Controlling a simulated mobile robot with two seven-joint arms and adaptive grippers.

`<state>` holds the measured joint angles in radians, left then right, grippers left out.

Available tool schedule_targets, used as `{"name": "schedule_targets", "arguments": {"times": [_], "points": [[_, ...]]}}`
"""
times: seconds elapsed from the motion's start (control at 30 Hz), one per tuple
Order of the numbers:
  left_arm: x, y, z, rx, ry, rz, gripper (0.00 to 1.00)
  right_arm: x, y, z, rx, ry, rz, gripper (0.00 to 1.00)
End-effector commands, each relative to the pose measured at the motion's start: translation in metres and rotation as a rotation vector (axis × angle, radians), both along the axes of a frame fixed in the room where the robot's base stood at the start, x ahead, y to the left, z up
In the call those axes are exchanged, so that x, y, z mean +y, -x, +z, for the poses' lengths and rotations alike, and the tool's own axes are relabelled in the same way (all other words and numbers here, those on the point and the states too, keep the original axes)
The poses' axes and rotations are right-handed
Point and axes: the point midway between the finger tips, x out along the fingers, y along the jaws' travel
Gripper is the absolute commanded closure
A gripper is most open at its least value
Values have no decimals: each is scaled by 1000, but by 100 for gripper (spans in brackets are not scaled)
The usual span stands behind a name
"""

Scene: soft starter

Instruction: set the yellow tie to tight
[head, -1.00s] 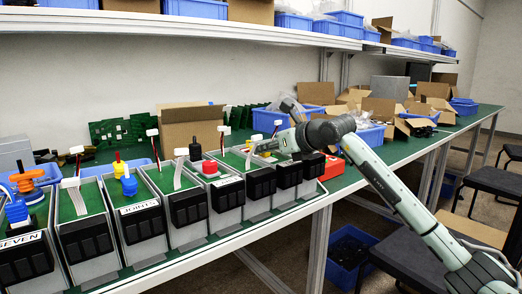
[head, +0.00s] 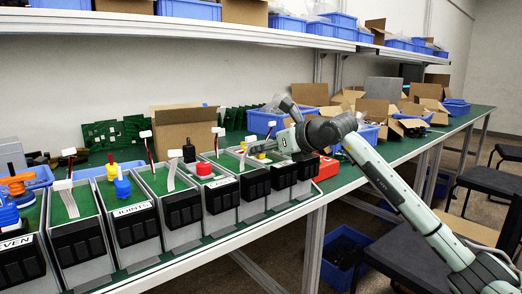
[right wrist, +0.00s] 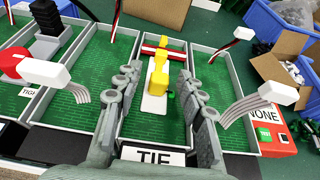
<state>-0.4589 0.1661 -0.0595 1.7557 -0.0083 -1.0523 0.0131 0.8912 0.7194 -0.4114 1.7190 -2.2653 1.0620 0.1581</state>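The yellow tie (right wrist: 158,78) stands on a white plate (right wrist: 154,104) in a green-floored bay with a "TIE" label (right wrist: 155,156) at its near end, in the right wrist view. A small green piece (right wrist: 170,96) sits beside it. My right gripper (right wrist: 158,82) is open, with one grey finger on each side of the tie; a gap shows on both sides. My left gripper is in neither view.
A red and white bar (right wrist: 163,53) crosses the bay's far end. White connectors on ribbon cables stand in the neighbouring bays, left (right wrist: 44,73) and right (right wrist: 277,94). A red box labelled "NONE" (right wrist: 270,136) is at the right. A cardboard box (head: 184,128) stands behind the bays.

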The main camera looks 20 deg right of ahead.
Motion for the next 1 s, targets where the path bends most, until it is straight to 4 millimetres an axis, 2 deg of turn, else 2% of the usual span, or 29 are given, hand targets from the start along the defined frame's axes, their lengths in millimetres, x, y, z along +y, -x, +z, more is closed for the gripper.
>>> {"name": "schedule_targets", "arguments": {"times": [0.3, 0.5, 0.67, 1.0], "points": [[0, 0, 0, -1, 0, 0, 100, -23, 59, 25, 1, 4, -2, 60], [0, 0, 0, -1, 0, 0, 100, -31, 84, 36, 2, 3, -1, 60], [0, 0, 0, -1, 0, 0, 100, -33, 91, 39, 2, 2, -1, 60], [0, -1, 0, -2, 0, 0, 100, -33, 92, 40, 2, 1, -1, 60]]}}
